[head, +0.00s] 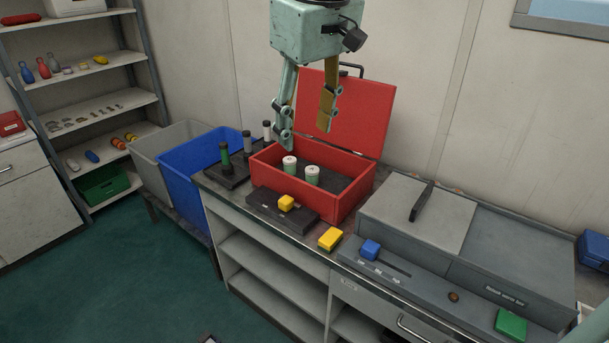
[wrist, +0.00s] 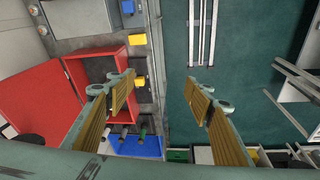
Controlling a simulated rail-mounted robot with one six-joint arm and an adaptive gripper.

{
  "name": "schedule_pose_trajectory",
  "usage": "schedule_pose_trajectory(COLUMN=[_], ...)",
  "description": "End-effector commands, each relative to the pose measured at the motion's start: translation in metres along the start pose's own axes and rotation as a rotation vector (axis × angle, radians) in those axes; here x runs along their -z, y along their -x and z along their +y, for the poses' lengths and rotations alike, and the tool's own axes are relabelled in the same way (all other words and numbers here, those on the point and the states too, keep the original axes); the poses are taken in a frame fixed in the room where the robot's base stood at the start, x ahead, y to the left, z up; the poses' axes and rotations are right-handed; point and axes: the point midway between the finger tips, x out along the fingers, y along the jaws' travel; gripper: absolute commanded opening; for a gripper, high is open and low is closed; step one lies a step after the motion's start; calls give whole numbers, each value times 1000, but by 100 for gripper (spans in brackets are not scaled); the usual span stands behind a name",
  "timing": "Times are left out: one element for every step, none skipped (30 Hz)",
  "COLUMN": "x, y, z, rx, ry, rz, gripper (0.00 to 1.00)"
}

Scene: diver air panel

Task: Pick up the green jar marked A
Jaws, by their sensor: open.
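Two short green jars with pale lids stand upright in the open red case: a left jar (head: 290,164) and a right jar (head: 312,177). Both lids seem to carry small dark marks, too small for me to read, so I cannot tell which is A. My gripper (head: 304,132) is open and empty, above the case and in front of its raised lid, apart from both jars. In the wrist view the open fingers (wrist: 160,88) frame the bench edge and floor. The case (wrist: 67,102) is at the left there, partly behind a finger; I cannot make out the jars.
The red case (head: 285,193) has walls around the jars and a raised lid (head: 348,112) behind. Left of it, a dark rack (head: 222,176) holds upright cylinders, one green. A yellow block (head: 286,202) sits on a dark plate in front. A grey console (head: 450,240) fills the right.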

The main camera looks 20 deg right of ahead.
Motion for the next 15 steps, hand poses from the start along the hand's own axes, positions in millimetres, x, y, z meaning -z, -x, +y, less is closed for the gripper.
schedule_pose_trajectory(x=[10,15,22,26,31,38,43,47,54,58,63,70,74,78,85], y=[-4,-5,-8,-10,-12,-15,-17,-20,-23,-25,-28,-31,-34,-37,-40], z=[6,9,13,16,20,24,27,30,35,38,41,46,49,52,57], rx=[2,2,3,4,4,5,6,7,8,9,10,10,11,13,13], ry=[8,13,21,28,33,41,47,53,59,65,72,79,84,91,99], rz=[-8,-10,-14,-17,-19,-23,-26,-29,-32,-35,-38,-41,-44,-47,-49], gripper=[48,48,48,48,48,48,48,48,48,48,48,48,48,48,48])
